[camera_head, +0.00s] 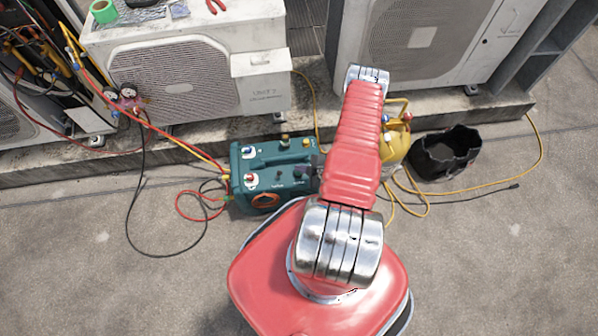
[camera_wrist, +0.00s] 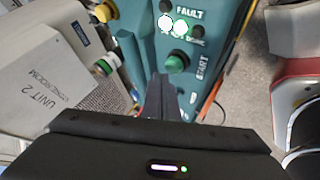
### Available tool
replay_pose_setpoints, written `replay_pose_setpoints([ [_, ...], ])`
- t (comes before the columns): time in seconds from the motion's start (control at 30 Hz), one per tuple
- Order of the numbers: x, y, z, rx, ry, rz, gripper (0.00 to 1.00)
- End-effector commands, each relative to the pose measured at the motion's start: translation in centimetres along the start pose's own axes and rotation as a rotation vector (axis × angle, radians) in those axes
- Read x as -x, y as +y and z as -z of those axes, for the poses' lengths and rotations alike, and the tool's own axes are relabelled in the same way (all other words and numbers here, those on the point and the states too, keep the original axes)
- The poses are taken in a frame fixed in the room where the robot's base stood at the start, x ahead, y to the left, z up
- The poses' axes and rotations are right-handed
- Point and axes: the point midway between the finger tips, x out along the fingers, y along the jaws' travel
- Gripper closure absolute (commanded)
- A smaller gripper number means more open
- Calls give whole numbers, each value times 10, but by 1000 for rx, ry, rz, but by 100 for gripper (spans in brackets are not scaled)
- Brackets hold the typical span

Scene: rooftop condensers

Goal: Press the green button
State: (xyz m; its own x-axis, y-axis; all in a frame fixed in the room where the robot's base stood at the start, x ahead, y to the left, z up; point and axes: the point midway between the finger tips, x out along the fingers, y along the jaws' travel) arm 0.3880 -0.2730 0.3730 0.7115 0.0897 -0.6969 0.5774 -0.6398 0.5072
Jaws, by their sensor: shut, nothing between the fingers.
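The green button (camera_wrist: 176,62) is a round knob on the teal machine's panel in the wrist view, with the word START beside it. The teal machine (camera_head: 270,158) stands on the ground in the head view, where I cannot make out the button. My gripper (camera_wrist: 165,80) is shut and empty, its fingertips just below the button in the wrist picture. I cannot tell whether they touch the panel. In the head view my gripper is mostly hidden behind my red arm.
A grey box marked Unit 2 (camera_wrist: 45,95) lies left in the wrist view. Outdoor condensers (camera_head: 180,70) stand on a ledge behind the machine. A yellow cylinder (camera_head: 396,148) and a black bag (camera_head: 445,155) stand to its right. Hoses (camera_head: 140,220) loop over the ground.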

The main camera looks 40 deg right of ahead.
Motion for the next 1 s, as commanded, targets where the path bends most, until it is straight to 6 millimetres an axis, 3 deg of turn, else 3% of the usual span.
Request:
replay_pose_setpoints([
  [0.37, 2, 1, 2, 0, 0, 0, 100],
  [1.0, 32, 24, 24, 0, 0, -1, 100],
])
